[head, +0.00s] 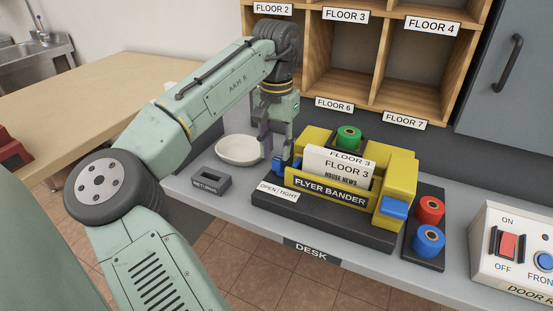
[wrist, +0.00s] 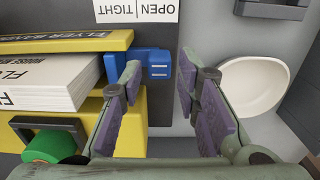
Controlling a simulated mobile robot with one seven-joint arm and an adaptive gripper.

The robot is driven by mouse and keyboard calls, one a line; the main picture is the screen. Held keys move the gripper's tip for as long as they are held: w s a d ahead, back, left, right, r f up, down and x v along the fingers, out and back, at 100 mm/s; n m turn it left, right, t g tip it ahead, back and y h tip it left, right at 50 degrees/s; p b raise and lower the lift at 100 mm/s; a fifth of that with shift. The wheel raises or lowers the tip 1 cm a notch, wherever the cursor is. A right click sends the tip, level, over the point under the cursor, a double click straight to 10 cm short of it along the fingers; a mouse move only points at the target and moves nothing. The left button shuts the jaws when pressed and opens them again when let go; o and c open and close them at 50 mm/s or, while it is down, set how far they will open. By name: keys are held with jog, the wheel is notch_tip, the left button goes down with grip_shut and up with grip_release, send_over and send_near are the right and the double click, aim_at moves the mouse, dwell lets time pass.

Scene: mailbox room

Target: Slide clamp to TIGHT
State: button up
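The flyer bander (head: 328,195) is a yellow machine on a dark base on the desk. A stack of white flyers (head: 338,168) stands in it, also in the wrist view (wrist: 60,82). The blue clamp (wrist: 157,62) sticks out from the bander's left end, partly hidden by my gripper in the head view (head: 279,168). The OPEN | TIGHT label (head: 277,193) lies in front of it, also in the wrist view (wrist: 137,10). My gripper (head: 278,158) points down over the clamp, fingers apart and empty. In the wrist view the clamp shows between the fingertips (wrist: 158,75); contact cannot be told.
A white bowl (head: 240,151) and a dark RETURNS tray (head: 211,181) sit left of the bander. Red (head: 430,210) and blue (head: 428,241) spools stand right, beside a switch box (head: 512,245). Wooden pigeonholes (head: 350,60) rise behind. A green spool (head: 349,137) sits on the bander.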

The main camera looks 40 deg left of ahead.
aim_at(277, 160)
jog(key=shift+f, duration=2)
jog(key=shift+c, duration=0.4)
grip_shut()
